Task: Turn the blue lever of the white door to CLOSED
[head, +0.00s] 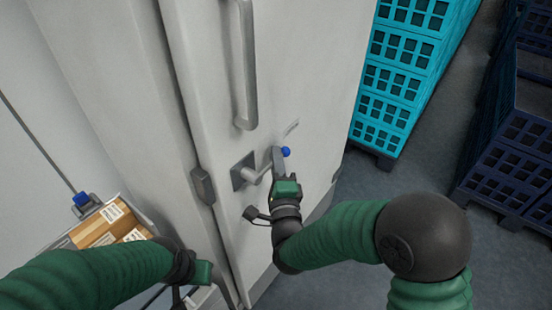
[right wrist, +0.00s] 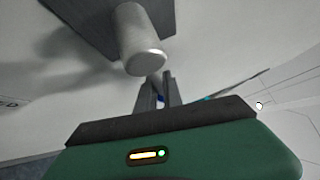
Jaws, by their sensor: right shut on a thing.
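The white door (head: 215,95) fills the middle of the head view. Its lever (head: 256,176) comes out of a dark square plate (head: 238,177), and a blue knob (head: 286,152) shows to the right. My right gripper (head: 278,160) is shut on the lever near the blue end, and its fingers partly hide it.
A vertical grey pull handle (head: 245,70) is on the door above the lever. Turquoise crates (head: 395,85) stand to the right, with dark blue crates (head: 510,130) beyond a strip of grey floor. Cardboard boxes (head: 105,228) are at the lower left.

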